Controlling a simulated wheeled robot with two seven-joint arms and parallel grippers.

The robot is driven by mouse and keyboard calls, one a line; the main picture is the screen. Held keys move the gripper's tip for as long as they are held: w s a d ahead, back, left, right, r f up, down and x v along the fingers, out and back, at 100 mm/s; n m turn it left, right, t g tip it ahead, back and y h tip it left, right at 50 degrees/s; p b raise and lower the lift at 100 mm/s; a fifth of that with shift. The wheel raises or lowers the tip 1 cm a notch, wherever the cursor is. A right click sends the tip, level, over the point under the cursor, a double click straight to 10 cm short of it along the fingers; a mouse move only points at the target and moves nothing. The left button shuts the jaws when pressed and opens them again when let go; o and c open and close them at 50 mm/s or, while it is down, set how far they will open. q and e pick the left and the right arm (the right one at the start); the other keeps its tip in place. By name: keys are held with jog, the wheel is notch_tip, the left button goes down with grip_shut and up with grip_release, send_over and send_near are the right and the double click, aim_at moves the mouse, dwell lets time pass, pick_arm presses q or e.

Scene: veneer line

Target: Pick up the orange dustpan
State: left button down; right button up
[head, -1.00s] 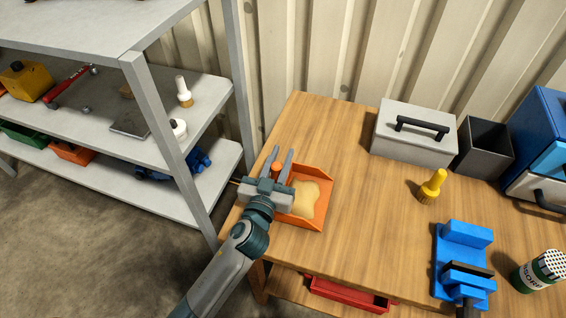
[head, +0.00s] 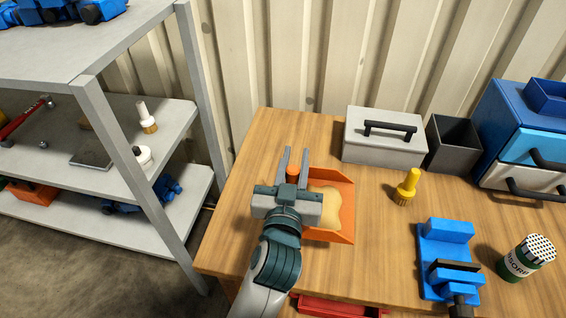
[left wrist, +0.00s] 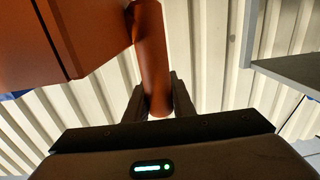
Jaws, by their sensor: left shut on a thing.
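The orange dustpan (head: 344,188) is over the left part of the wooden table, with a tan heap (head: 324,208) in its pan. My left gripper (head: 293,164) is at the dustpan's left side, its fingers on either side of the orange handle. In the left wrist view the handle (left wrist: 151,55) runs down between the two fingers (left wrist: 158,100), which are shut on it. The pan's underside (left wrist: 65,35) fills the upper left there. Whether the dustpan touches the table is hard to tell. My right gripper is not in view.
The wooden table (head: 375,240) holds a grey toolbox (head: 385,138), a dark bin (head: 453,143), a yellow brush (head: 407,188), a blue vise (head: 447,260), a green-white can (head: 527,258) and a blue drawer unit (head: 520,140). A grey shelf (head: 100,215) stands at left.

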pick_arm(q)
jog(key=shift+d+r, duration=0.15)
dwell(0.4)
jog(key=a+f+n+y+b, duration=0.2)
jog(key=a+y, duration=0.1)
jog(key=a, duration=2.3)
jog(key=shift+f+y, duration=0.15)
jog(key=shift+y, duration=0.25)
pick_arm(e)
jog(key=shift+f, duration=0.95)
pick_arm(q)
jog(key=shift+w, duration=0.1)
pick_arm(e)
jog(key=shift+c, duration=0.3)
